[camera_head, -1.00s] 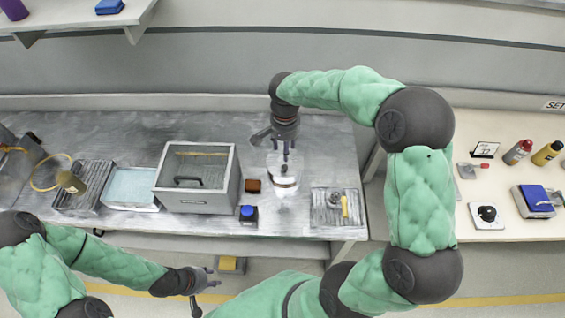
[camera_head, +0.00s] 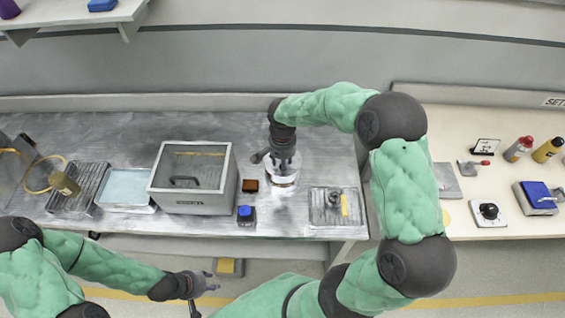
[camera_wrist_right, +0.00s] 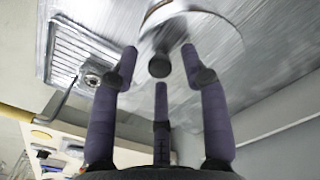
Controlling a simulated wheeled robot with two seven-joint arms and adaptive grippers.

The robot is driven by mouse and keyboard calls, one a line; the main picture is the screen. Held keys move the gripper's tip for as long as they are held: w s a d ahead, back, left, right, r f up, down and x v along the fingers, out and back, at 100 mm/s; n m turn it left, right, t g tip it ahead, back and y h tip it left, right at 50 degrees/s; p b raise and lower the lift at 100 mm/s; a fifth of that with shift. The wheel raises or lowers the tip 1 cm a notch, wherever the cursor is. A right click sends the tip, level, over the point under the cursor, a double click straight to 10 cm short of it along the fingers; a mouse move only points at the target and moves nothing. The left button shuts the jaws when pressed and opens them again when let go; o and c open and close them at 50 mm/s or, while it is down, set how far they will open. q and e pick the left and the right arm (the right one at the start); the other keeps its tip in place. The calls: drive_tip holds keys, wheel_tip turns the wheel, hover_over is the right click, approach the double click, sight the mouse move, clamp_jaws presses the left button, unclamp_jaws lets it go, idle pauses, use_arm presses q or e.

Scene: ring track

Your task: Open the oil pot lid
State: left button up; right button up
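The oil pot (camera_head: 283,181) is a small silvery round vessel on the metal table, mostly hidden under my right gripper in the head view. In the right wrist view, the pot's round body (camera_wrist_right: 172,14) shows at the top edge, with the dark knob of the lid (camera_wrist_right: 160,65) sticking out toward me. My right gripper (camera_head: 284,166) is open, pointing down over the pot. Its three fingers spread around the knob, with no clear contact. My left gripper (camera_head: 208,286) is empty and apart from the table, low in front of it, with its fingers spread.
A grey glass-topped box (camera_head: 206,205) stands left of the pot. A brown block (camera_head: 250,186) and a blue-topped bottle (camera_head: 245,214) sit between them. A ribbed tray (camera_head: 325,218) with a small part lies to the right. The table behind the pot is clear.

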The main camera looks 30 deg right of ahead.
clamp_jaws()
